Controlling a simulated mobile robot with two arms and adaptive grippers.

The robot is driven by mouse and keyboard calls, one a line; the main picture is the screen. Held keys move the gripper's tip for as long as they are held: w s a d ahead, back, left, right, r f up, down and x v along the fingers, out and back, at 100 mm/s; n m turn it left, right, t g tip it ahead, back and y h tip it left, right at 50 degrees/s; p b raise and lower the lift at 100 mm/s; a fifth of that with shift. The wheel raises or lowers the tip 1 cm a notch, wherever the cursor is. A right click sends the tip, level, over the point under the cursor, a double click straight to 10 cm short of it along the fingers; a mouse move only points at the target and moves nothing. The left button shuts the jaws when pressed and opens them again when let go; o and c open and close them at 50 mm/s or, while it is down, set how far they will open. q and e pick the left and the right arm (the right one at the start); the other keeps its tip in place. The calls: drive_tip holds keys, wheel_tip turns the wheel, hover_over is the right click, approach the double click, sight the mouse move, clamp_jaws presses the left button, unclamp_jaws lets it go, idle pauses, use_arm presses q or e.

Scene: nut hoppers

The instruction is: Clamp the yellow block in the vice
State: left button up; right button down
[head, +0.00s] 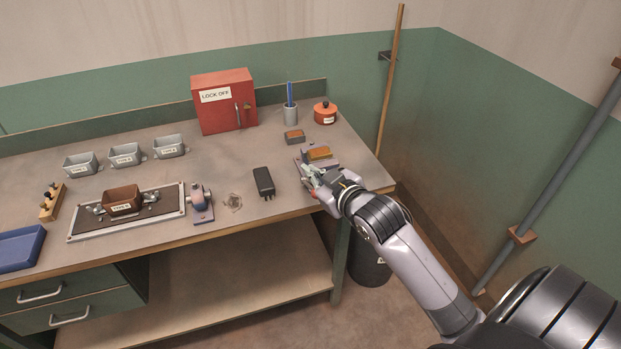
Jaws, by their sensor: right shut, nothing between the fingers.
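The yellow block (318,153) is at the vice (334,162), near the right end of the bench. It appears to sit between the jaws, with its orange-yellow top showing. I cannot tell whether the jaws press on it. My right gripper (312,177) is shut and empty at the front of the vice, just below the block in the picture. The gripper and wrist hide the front of the vice and its handle. I cannot tell whether the fingers touch it. My left gripper is not in view.
A grey block with a brown top (294,137) lies behind the vice. An orange pot (325,113), a pen cup (290,115) and a red lock-off box (224,101) stand farther back. A black device (264,183) lies to the left. The bench's front edge is close below the gripper.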

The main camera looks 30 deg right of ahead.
drive_tip(key=s+d+f+m+h, duration=0.2)
drive_tip(key=m, duration=0.1)
drive_tip(key=p, duration=0.3)
hover_over(310, 187)
drive_tip(key=s+a, duration=0.1)
drive_tip(key=s, duration=0.2)
wheel_tip(310, 187, down, 2)
drive_tip(key=f, duration=0.1)
drive_tip(key=f+p, duration=0.1)
drive_tip(key=f, duration=0.1)
drive_tip(key=shift+s+g, duration=0.35)
drive_tip(key=shift+g, duration=0.05)
drive_tip(key=shift+s+f, duration=0.35)
drive_tip(key=shift+s, duration=0.1)
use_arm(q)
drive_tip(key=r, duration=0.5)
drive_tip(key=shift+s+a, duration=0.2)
use_arm(e)
drive_tip(key=shift+f, duration=0.15)
drive_tip(key=shift+w, duration=0.1)
